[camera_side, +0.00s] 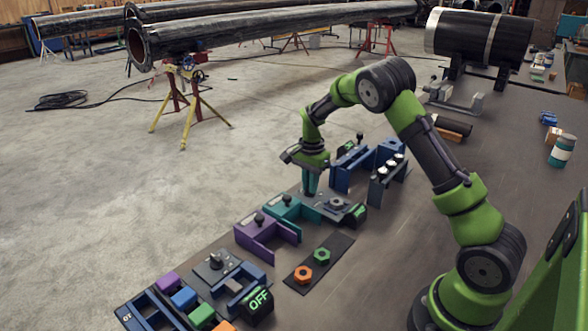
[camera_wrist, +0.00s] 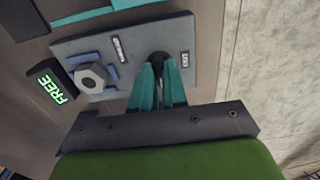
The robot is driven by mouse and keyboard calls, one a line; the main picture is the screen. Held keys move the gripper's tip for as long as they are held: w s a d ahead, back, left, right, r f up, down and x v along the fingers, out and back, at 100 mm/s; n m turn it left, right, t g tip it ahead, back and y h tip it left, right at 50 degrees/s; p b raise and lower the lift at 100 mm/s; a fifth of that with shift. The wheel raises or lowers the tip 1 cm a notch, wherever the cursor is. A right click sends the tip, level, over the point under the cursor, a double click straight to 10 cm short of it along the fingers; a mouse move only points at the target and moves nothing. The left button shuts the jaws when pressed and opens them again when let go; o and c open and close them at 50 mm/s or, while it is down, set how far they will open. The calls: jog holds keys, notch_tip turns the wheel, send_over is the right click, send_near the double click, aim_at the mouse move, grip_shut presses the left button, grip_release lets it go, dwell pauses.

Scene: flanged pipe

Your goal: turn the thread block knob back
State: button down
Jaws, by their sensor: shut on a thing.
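The thread block is a grey plate (camera_wrist: 138,38) with a hex nut (camera_wrist: 91,78) on its left part in the wrist view. A black display reading FREE in green (camera_wrist: 53,88) stands beside the nut. The dark round knob (camera_wrist: 157,57) is at the plate's right part, between two small labels. My gripper (camera_wrist: 158,72) has its teal fingers shut on the knob, which they partly hide. In the side view my gripper (camera_side: 310,190) reaches down to the left end of the block (camera_side: 325,206), and the knob is hidden there.
Teal (camera_side: 284,207) and purple (camera_side: 266,232) fixtures stand to the front left of the block. A dark mat (camera_side: 319,264) with a green and an orange nut lies in front. Blue brackets (camera_side: 353,170) stand close behind. An OFF display (camera_side: 258,304) is nearer the front.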

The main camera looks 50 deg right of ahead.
jog(key=n, duration=0.4)
jog(key=shift+n, duration=0.4)
jog(key=shift+r+n, duration=0.1)
jog(key=shift+n, duration=2.4)
jog(key=c, duration=1.2)
grip_release()
jog(key=shift+o, duration=0.2)
notch_tip(320, 180, up, 17)
